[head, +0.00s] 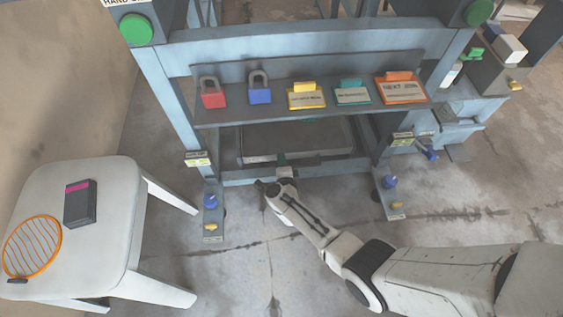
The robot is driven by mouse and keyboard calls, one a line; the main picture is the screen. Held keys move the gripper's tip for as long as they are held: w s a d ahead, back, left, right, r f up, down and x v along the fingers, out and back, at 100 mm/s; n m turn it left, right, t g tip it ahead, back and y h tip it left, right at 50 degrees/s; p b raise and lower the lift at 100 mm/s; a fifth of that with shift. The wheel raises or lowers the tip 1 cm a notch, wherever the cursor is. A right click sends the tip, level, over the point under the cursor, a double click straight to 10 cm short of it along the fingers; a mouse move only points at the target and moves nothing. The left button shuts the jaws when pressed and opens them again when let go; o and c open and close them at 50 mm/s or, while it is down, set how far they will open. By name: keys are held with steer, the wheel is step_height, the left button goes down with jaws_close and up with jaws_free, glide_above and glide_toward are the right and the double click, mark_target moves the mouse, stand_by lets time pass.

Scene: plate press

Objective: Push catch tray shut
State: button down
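The catch tray (330,134) is a wide, dark, shallow tray low in the press frame, under the shelf. Its front edge lies near the lower front beam. I cannot tell exactly how far it sticks out. My gripper (283,160) is at the tray's front edge, a little left of its middle, with my arm reaching in from the lower right. Its fingertips are small and dark here, and I cannot tell whether they touch the tray. My gripper's wrist hides part of the beam below the tray.
The shelf (228,114) above the tray holds a red padlock (210,98), a blue padlock (259,94) and several tags. Press feet (212,222) stand on both sides. A white stool (110,240) with a dark box and orange hoop is at left. The floor in front is clear.

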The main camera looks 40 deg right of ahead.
steer(key=shift+w+d+r, duration=0.1)
steer(key=shift+w+r, duration=0.15)
steer(key=shift+w, duration=0.05)
steer(key=p+v, duration=0.6)
steer(key=v, duration=0.5)
steer(key=shift+s+f, duration=0.2)
steer(key=shift+f, duration=0.1)
